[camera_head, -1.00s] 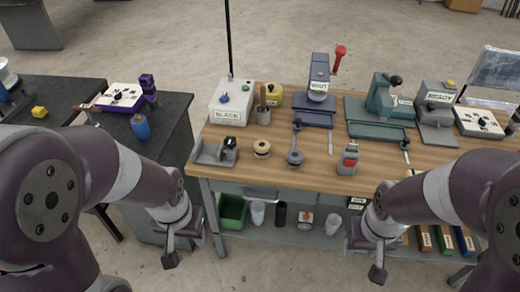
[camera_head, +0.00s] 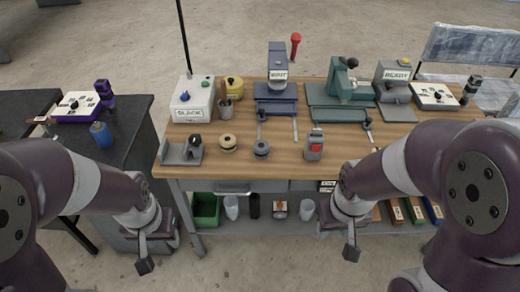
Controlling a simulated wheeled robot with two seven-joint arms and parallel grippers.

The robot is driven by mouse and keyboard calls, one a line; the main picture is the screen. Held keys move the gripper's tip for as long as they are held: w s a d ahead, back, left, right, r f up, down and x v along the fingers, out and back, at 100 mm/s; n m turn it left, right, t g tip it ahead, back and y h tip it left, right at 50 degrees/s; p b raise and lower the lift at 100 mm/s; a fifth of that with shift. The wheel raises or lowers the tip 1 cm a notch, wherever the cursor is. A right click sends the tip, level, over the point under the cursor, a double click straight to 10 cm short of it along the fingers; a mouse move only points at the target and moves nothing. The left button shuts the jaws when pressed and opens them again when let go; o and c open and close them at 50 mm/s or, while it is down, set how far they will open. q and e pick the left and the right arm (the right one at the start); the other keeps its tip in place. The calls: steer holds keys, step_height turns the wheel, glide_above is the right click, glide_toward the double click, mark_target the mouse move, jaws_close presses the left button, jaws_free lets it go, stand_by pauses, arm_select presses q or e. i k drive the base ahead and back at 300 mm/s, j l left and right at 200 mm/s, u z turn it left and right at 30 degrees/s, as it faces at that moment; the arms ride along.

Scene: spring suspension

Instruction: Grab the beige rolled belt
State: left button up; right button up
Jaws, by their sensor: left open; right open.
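A beige roll (camera_head: 228,143), which looks like the rolled belt, lies on the wooden workbench (camera_head: 270,170) near its front left part. A grey round piece (camera_head: 261,149) with a handle is just right of it, and a grey holder (camera_head: 181,151) is to its left. My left gripper (camera_head: 145,264) hangs in front of the bench at the lower left, apart from the roll and empty. My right gripper (camera_head: 351,252) hangs in front of the bench at lower right, also empty. The gap between the fingers is hard to make out in both.
A white box labelled BLACK or SLACK (camera_head: 192,99), a blue press (camera_head: 277,88) with a red knob and a green machine (camera_head: 345,95) stand at the back. The lower shelf (camera_head: 290,232) holds a green bin and cups. A dark table (camera_head: 128,140) is at left.

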mark_target(228, 141)
steer(key=i+l, duration=1)
